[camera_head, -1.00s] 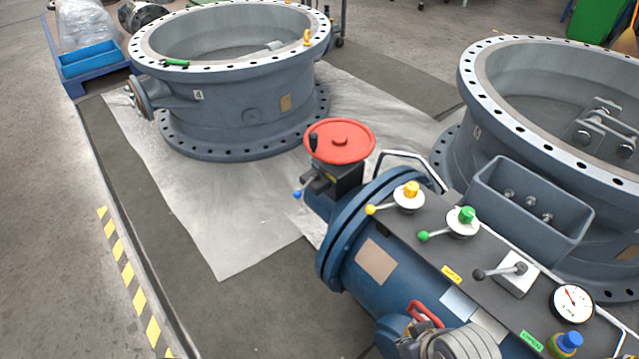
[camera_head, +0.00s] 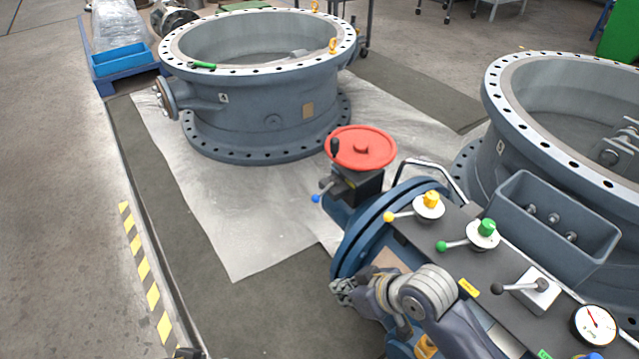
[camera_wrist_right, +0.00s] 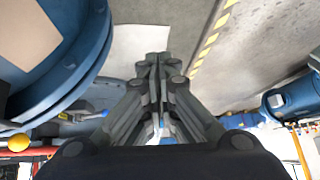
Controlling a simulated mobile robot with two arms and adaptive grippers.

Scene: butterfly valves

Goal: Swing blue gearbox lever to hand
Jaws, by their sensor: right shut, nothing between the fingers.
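The gearbox lever with a blue ball knob (camera_head: 316,198) sticks out to the left from the dark gearbox (camera_head: 357,186) under the red handwheel (camera_head: 361,148). My right gripper (camera_head: 343,290) is in front of the blue flanged cylinder's lower left side, below the lever and apart from it. Its fingers are together and empty, as the right wrist view also shows (camera_wrist_right: 156,72). A small dark piece at the bottom edge of the head view may be the tip of my left gripper (camera_head: 188,352); its jaws cannot be made out.
The bench's top carries a yellow-knobbed lever (camera_head: 390,216), a green-knobbed lever (camera_head: 442,246), a black-knobbed lever (camera_head: 497,289) and a gauge (camera_head: 596,323). Large grey valve bodies stand behind (camera_head: 265,115) and at right (camera_head: 590,180). Floor left of the gearbox is clear.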

